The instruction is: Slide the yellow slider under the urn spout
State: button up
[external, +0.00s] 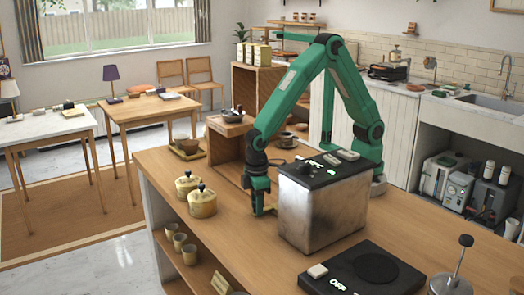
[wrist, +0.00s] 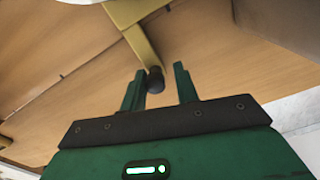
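My gripper (wrist: 159,70) is open, its two green fingers apart. In the wrist view a yellow bar with a dark rounded knob (wrist: 155,78), which looks like the yellow slider (wrist: 132,30), reaches down from the top. The knob appears between the fingers, nearer the left one; I cannot tell whether they touch. In the external view my gripper (external: 263,208) points down at the left side of a steel box with a black top (external: 312,212), perhaps the urn. The slider and the spout cannot be made out there.
Two yellow lidded canisters (external: 202,204) stand left of my gripper on the wooden counter (external: 222,236). A black hot plate (external: 365,272) is at the front right, with a tamper-like tool (external: 455,270) beside it. A wooden shelf box (external: 225,150) stands behind.

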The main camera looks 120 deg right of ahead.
jog(key=shift+o, duration=0.9)
jog(key=shift+d+r, duration=0.1)
jog(key=shift+r, duration=0.15)
notch_tip(320, 180, up, 6)
jog(key=shift+r, duration=0.65)
